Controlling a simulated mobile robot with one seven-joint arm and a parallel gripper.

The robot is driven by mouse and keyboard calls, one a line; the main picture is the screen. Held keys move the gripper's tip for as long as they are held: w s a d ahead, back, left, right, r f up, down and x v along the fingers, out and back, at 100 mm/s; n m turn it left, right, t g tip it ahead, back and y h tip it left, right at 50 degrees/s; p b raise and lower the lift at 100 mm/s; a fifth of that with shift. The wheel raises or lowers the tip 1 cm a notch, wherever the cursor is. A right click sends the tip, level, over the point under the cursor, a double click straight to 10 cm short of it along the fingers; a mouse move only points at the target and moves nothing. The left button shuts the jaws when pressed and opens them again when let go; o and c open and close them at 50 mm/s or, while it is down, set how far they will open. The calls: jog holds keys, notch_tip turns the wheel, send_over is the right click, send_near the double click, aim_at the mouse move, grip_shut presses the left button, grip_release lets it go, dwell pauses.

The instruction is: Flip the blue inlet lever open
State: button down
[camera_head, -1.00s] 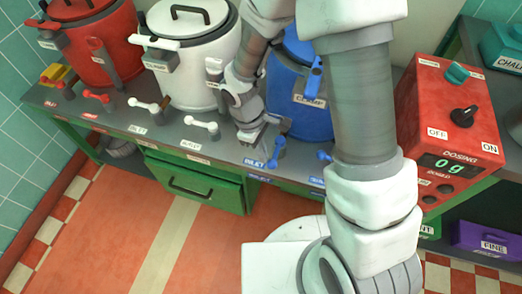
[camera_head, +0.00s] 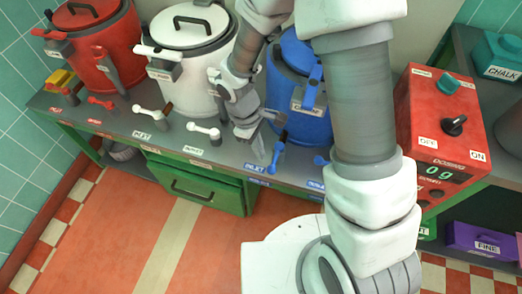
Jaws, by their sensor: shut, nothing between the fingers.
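The blue inlet lever (camera_head: 276,158) stands on the front of the bench, before the blue kettle (camera_head: 291,112). It is upright or leaning toward the kettle, with its knob low and its handle up; I cannot tell its exact angle. A blue label below it at the bench edge seems to read INLET. My gripper (camera_head: 258,154) is shut and empty, pointing down just left of the lever. I cannot tell whether the fingers touch it. My arm hides part of the blue kettle.
A second blue lever (camera_head: 321,161) is to the right, partly behind my arm. White levers (camera_head: 204,131) stand to the left, before the white kettle (camera_head: 190,85). A red kettle (camera_head: 95,45) is at the far left. A red dosing box (camera_head: 440,125) stands on the right.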

jog(key=p+v, duration=0.3)
jog(key=v, duration=0.2)
jog(key=shift+w+r+p, duration=0.1)
jog(key=shift+r+p, duration=0.2)
jog(key=d+r+m+t+p, duration=0.2)
jog(key=d+r+m, duration=0.15)
jog(key=r, duration=0.75)
jog(key=d+r+m+t+p, duration=0.1)
jog(key=d+r+m+p, duration=0.2)
jog(key=r, duration=0.7)
jog(key=s+d+r+m+t+y+p, duration=0.1)
jog(key=s+d+r+m+t, duration=0.1)
jog(key=s+r, duration=0.3)
jog(key=s+d+r+m+t+y+p, duration=0.1)
jog(key=s+d+r+m, duration=0.3)
jog(key=r, duration=0.6)
jog(key=shift+s+d+t+p, duration=0.35)
jog(key=shift+s+d+t, duration=0.05)
